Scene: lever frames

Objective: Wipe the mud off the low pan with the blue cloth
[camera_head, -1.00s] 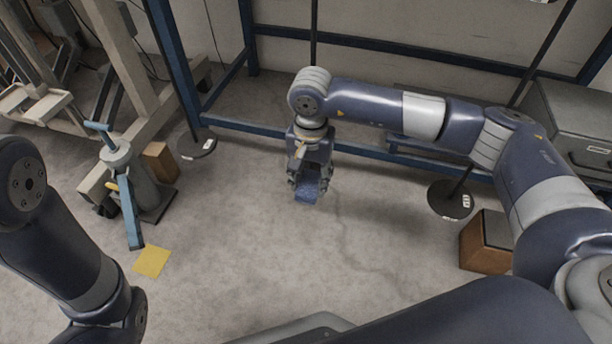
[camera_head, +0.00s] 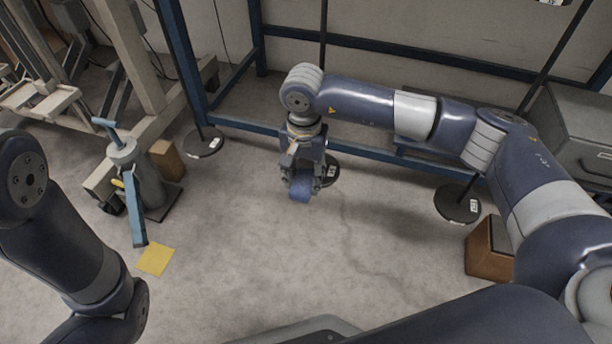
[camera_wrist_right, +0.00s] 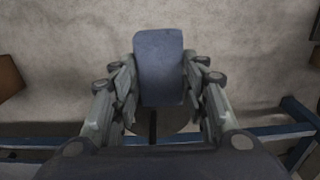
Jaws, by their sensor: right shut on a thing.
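The blue cloth (camera_head: 300,187) is held in my right gripper (camera_head: 303,180), whose fingers are shut on it. In the right wrist view the cloth (camera_wrist_right: 158,68) stands out between the two fingers. Several dark round pans hang on rods from the blue frame. One pan (camera_head: 331,172) is partly hidden behind my right gripper; it also shows beneath the cloth in the right wrist view (camera_wrist_right: 177,121). Another pan (camera_head: 203,142) is at left and one (camera_head: 458,204) at right. I cannot tell which is lowest, and no mud is discernible. My left gripper is out of view.
A grey post with a blue lever (camera_head: 131,205) stands at left near a yellow sheet (camera_head: 155,259). A wooden box (camera_head: 486,250) lies at right, below a grey cabinet (camera_head: 575,125). The blue frame's low rail (camera_head: 365,152) runs behind my gripper. The middle floor is clear.

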